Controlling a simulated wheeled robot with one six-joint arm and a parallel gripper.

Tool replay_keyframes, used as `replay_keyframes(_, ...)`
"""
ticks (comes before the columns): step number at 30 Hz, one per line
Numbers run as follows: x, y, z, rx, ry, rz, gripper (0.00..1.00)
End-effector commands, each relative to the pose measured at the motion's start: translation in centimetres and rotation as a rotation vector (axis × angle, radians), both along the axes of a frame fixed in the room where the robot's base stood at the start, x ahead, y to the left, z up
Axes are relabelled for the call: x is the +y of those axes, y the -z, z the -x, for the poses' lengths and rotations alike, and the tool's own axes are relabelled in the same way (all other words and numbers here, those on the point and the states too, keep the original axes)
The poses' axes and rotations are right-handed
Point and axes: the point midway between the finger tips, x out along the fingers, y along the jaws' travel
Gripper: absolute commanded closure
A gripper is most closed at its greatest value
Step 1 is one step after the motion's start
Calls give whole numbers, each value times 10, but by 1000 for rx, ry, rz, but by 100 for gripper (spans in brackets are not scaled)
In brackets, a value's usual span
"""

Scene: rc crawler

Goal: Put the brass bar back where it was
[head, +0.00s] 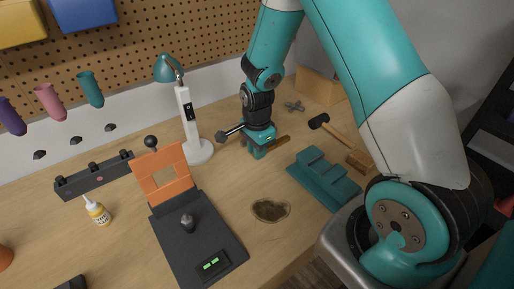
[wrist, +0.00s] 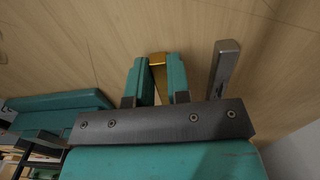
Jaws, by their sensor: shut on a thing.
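My gripper (head: 257,150) is low over the bench, to the right of the white lamp. In the wrist view its two teal fingers (wrist: 158,65) are shut on the brass bar (wrist: 158,72), which shows as a golden strip between them. In the head view the brass bar (head: 280,142) sticks out to the right of the fingers, at bench height. I cannot tell whether it touches the bench. A grey metal bar (wrist: 224,66) stands apart, just right of the fingers in the wrist view. A teal stepped block (head: 325,180) sits to the right in the head view.
The lamp (head: 188,120) stands left of my gripper. A mallet (head: 335,130) lies to the right, behind the stepped block. Bare wood lies between the stain and my gripper.

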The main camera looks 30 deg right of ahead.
Motion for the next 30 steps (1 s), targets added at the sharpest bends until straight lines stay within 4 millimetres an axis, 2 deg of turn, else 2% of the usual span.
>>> replay_keyframes(9,0,4,0,-1,0,0,100)
replay_keyframes(10,0,2,0,-1,0,0,76)
replay_keyframes(12,0,2,0,-1,0,0,60)
replay_keyframes(13,0,2,0,-1,0,0,57)
replay_keyframes(23,0,-3,-1,-3,0,0,57)
replay_keyframes(26,0,-15,-2,-6,0,1,57)
replay_keyframes(30,0,-43,-2,-10,0,1,57)
